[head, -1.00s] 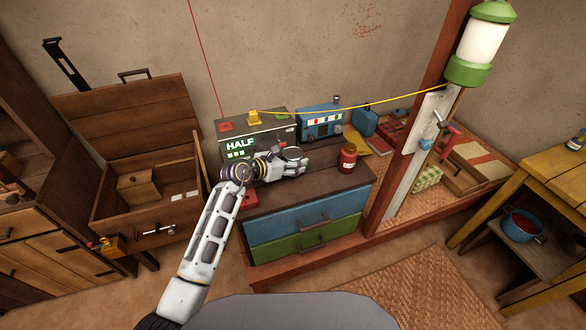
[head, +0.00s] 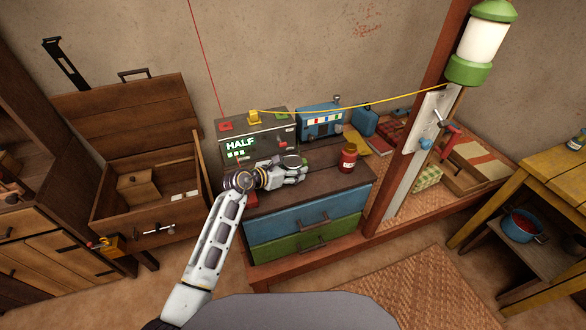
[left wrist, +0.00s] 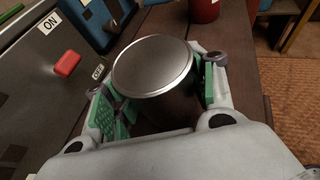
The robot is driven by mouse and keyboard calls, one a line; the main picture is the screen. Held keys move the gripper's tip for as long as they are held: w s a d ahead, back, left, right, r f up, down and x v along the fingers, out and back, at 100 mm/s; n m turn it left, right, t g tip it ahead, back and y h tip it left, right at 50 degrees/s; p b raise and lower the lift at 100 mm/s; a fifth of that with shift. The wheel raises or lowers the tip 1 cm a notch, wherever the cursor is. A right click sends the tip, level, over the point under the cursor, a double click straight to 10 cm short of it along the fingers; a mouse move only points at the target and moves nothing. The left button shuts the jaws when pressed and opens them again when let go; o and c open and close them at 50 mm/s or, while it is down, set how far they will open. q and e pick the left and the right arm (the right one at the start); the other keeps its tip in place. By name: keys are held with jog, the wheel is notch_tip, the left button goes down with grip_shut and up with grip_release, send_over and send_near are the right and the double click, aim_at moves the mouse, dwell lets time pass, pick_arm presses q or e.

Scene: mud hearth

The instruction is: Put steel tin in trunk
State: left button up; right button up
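The steel tin (left wrist: 153,66) is a dark can with a shiny round lid. In the left wrist view it stands between the two fingers of my left gripper (left wrist: 158,95), with green pads on both sides of it. The pads are very near its wall; I cannot tell whether both press on it. In the head view my left gripper (head: 291,170) is low over the dark chest top, and the tin is mostly hidden by the fingers. The open wooden trunk (head: 112,222) stands at the left with its lid tipped back. My right gripper is not in view.
A red jar (head: 347,158) stands right of my left gripper. A small wooden box (head: 138,188) sits inside the trunk. A yellow cord runs overhead to the post.

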pick_arm(q)
jog(key=o, duration=0.3)
jog(key=shift+r, duration=0.1)
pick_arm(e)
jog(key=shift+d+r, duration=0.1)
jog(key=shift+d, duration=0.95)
pick_arm(q)
jog(key=shift+v, duration=1.05)
jog(key=v, duration=0.8)
jog(key=shift+v, duration=0.85)
jog(key=shift+r, duration=0.2)
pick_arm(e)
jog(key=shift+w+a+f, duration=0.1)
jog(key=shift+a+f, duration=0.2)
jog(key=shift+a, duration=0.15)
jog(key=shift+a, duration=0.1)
